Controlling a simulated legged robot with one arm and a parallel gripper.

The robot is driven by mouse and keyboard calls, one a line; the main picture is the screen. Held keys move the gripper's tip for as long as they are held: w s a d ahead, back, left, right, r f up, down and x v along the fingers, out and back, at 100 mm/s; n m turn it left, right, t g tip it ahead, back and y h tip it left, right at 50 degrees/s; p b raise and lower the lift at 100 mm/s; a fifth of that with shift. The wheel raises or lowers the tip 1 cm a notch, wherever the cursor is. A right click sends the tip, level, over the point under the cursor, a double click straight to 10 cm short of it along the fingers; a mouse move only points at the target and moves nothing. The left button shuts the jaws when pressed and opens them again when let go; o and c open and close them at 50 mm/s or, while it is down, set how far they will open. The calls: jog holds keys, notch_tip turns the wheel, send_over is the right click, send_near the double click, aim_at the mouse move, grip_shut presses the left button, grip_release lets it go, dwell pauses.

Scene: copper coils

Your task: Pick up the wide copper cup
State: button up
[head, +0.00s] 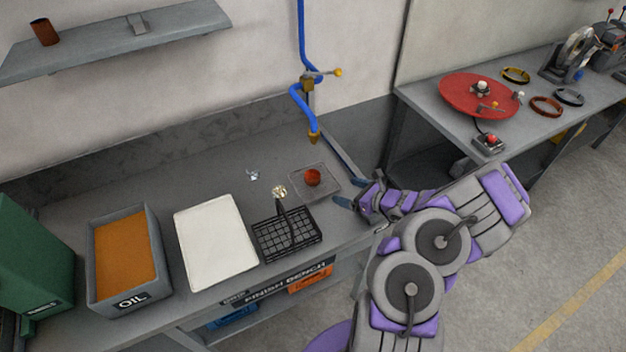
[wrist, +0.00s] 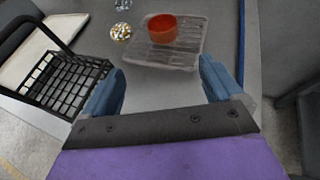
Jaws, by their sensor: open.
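A wide copper cup (head: 312,177), reddish orange, stands upright on a grey ribbed drain tray (head: 327,193) near the right end of the bench. In the wrist view the cup (wrist: 162,28) shows at top centre on the tray (wrist: 185,59). My gripper (head: 344,204) is at the bench's right front edge, to the right of the cup and nearer the front. In the wrist view my gripper (wrist: 163,82) is open and empty, its two blue fingers spread apart. The cup lies beyond the fingertips, clear of both. A second, darker copper cup (head: 44,32) stands on the wall shelf.
A black wire basket (head: 287,236) with a raised handle stands left of the tray. A shiny gold piece (head: 279,192) is beside it. Further left are a white tray (head: 247,262) and an oil bin (head: 150,218). A blue hose (head: 301,95) with a nozzle hangs behind the cup.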

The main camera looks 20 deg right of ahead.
jog(key=b, duration=0.2)
send_near(319, 179)
jog(key=w+a+f, duration=0.2)
jog(key=w, duration=0.1)
jog(key=shift+w+a+f, duration=0.25)
jog(key=shift+a+f, duration=0.05)
jog(key=shift+f, duration=0.1)
jog(key=shift+w+d+r+b+x, duration=0.1)
jog(key=shift+x, duration=0.85)
jog(key=shift+w+d+r+b+x, duration=0.1)
jog(key=shift+r+b+x, duration=0.05)
jog(key=shift+x, duration=0.8)
jog(key=shift+w+d+r+b+x, duration=0.1)
jog(key=shift+x, duration=0.85)
jog(key=shift+c, duration=0.3)
jog(key=c, duration=1.2)
jog(key=shift+r, duration=0.1)
